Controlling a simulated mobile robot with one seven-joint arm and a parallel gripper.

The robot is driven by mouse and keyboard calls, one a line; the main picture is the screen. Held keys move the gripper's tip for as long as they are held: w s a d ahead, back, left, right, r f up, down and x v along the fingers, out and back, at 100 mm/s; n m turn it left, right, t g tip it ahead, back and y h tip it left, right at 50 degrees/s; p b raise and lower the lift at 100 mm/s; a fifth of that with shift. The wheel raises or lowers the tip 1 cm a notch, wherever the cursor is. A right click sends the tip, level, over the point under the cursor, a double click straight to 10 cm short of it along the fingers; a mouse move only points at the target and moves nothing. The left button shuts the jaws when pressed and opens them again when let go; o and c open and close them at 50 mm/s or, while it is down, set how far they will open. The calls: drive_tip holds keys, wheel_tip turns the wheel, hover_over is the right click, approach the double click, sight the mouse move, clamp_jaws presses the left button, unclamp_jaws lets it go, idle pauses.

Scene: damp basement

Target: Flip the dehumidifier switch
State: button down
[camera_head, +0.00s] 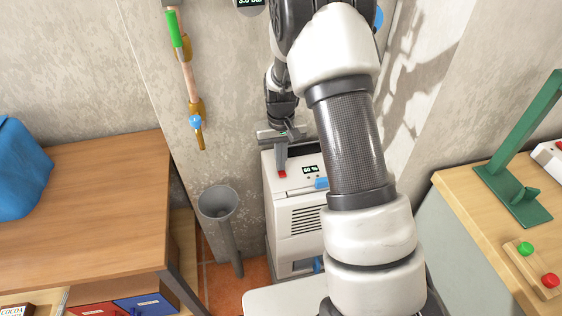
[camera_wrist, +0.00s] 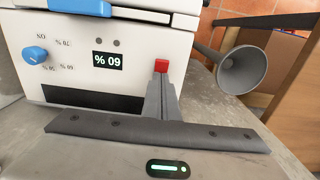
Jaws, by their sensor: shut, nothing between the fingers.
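The white dehumidifier (camera_head: 292,192) stands on the floor against the wall, partly hidden behind my arm. Its small red switch (camera_head: 282,174) is at the left of the sloping top panel. The switch also shows in the wrist view (camera_wrist: 161,66), just beyond my fingertips. A lit display (camera_wrist: 108,61) reads 60 %, upside down in the wrist view. A blue knob (camera_wrist: 35,55) sits beside printed settings. My gripper (camera_head: 281,165) is shut and empty, its tips pointing down at the switch; in the wrist view the fingers (camera_wrist: 160,84) overlap its edge. I cannot tell whether they touch.
A grey funnel with a pipe (camera_head: 218,202) stands left of the dehumidifier. A wall pipe with a blue valve (camera_head: 195,122) hangs above it. A wooden table (camera_head: 90,200) is at left, a bench with a green stand (camera_head: 515,190) at right.

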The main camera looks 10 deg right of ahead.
sight(282, 173)
drive_tip(key=shift+s+f, duration=0.2)
drive_tip(key=shift+s, duration=0.1)
drive_tip(key=shift+s+r, duration=0.1)
drive_tip(key=shift+s, duration=0.6)
drive_tip(key=shift+r, duration=0.1)
wheel_tip(282, 173, up, 14)
drive_tip(key=p, duration=0.3)
drive_tip(key=shift+w, duration=0.15)
drive_tip(key=m+b, duration=0.2)
drive_tip(key=m, duration=0.4)
drive_tip(key=w+m+b, duration=0.1)
drive_tip(key=m+b, duration=0.1)
drive_tip(key=m, duration=0.4)
drive_tip(key=m+b, duration=0.2)
drive_tip(key=m, duration=0.4)
drive_tip(key=shift+w+r, duration=0.1)
drive_tip(key=shift+w, duration=0.05)
